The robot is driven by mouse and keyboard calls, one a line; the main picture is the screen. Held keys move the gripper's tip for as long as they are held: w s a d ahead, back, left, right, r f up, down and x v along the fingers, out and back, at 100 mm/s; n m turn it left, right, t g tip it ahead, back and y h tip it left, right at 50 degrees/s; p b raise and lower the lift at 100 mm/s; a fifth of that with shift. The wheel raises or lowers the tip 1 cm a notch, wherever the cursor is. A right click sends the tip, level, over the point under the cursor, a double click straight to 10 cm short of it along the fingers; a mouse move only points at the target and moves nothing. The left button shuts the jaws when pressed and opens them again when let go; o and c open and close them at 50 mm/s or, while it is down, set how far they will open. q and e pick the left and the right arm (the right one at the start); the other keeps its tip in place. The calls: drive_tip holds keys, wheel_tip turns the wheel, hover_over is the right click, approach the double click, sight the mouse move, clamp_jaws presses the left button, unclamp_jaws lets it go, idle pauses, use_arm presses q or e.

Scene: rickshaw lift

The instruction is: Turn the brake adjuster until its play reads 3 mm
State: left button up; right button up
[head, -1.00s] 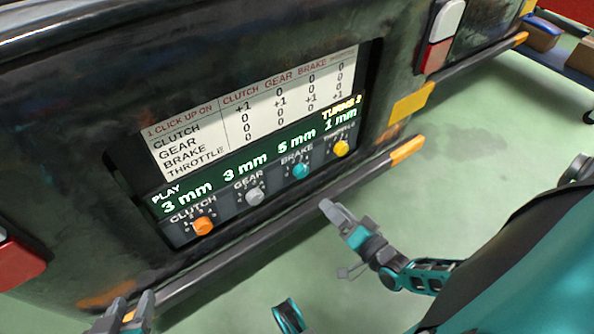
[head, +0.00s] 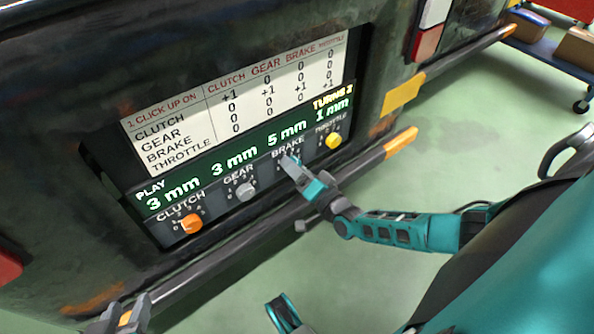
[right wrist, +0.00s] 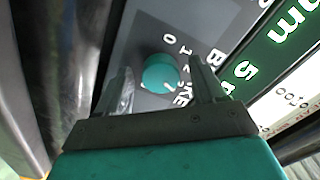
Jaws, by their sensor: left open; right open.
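The brake adjuster is a teal knob (right wrist: 160,73) on the panel, seen in the right wrist view between the fingers of my right gripper (right wrist: 163,95). The fingers are open, and I cannot tell whether they touch it. In the head view my right gripper (head: 293,168) covers the knob under the BRAKE label. The green display (head: 240,158) reads clutch 3 mm, gear 3 mm, brake 5 mm, throttle 1 mm, and "TURNS 2". My left gripper (head: 125,312) is open and empty at the lower left, apart from the panel.
The orange clutch knob (head: 191,223), grey gear knob (head: 246,192) and yellow throttle knob (head: 333,141) share the panel. A white click chart (head: 237,97) is above. A dark bar with an orange end (head: 401,142) runs below the panel.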

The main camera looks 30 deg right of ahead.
use_arm(q)
drive_tip(key=shift+w, duration=0.1)
use_arm(e)
drive_tip(key=shift+c, duration=0.2)
drive_tip(key=c, duration=1)
use_arm(q)
drive_tip(key=shift+s+a, duration=0.1)
drive_tip(key=shift+s, duration=0.1)
use_arm(e)
drive_tip(key=shift+n, duration=0.3)
use_arm(q)
drive_tip(key=shift+w+a+r+p, duration=0.1)
drive_tip(key=shift+a+r+p, duration=0.3)
drive_tip(key=shift+p, duration=0.7)
use_arm(e)
drive_tip(key=shift+d+n, duration=0.1)
drive_tip(key=shift+n, duration=7.5)
use_arm(q)
drive_tip(key=shift+d, duration=0.15)
